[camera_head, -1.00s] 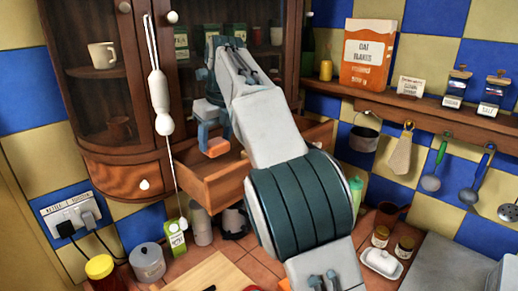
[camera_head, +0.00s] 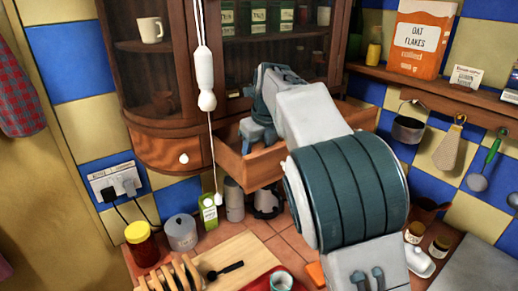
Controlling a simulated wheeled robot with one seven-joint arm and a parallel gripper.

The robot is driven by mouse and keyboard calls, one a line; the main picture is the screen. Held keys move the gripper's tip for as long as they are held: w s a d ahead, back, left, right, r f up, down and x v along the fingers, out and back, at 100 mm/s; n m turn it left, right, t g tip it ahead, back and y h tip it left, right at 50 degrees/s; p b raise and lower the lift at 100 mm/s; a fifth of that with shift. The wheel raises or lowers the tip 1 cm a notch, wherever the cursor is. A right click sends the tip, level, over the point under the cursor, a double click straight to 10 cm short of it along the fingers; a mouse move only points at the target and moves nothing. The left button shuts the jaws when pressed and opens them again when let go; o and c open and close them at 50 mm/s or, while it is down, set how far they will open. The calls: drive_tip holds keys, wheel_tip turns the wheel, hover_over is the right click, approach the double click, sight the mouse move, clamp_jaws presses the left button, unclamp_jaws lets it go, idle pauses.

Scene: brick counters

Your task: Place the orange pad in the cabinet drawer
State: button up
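The cabinet drawer (camera_head: 252,166) is pulled out below the glass-doored cabinet (camera_head: 173,60). My gripper (camera_head: 257,134) reaches down into the drawer from above, behind its front panel. Its fingertips are hidden by the drawer front, so I cannot see whether they are open or shut. The orange pad is not visible in the drawer or at the gripper now. My arm covers the right part of the drawer.
A white pull (camera_head: 207,75) hangs on a cord left of the drawer. An orange item (camera_head: 316,273) lies on the counter beside my arm.

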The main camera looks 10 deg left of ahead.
drive_tip(key=o, duration=0.9)
drive_tip(key=v, duration=1.2)
drive_tip(key=s+d+n, duration=0.3)
drive_tip(key=d+n, duration=0.2)
drive_tip(key=d, duration=0.6)
drive_tip(key=s+d+f+n, duration=0.5)
drive_tip(key=s+n, duration=0.2)
drive_tip(key=s, duration=0.1)
drive_tip(key=s+d+f+n+t+h, duration=0.1)
drive_tip(key=s+d+f+n, duration=0.4)
drive_tip(key=s+f+n, duration=0.1)
drive_tip(key=s+d+f+n+t+h, duration=0.1)
drive_tip(key=s+d+f+n, duration=0.4)
drive_tip(key=s+n, duration=0.3)
drive_tip(key=shift+s+d+f, duration=0.35)
drive_tip(key=shift+s+f, duration=0.4)
drive_tip(key=shift+s, duration=0.1)
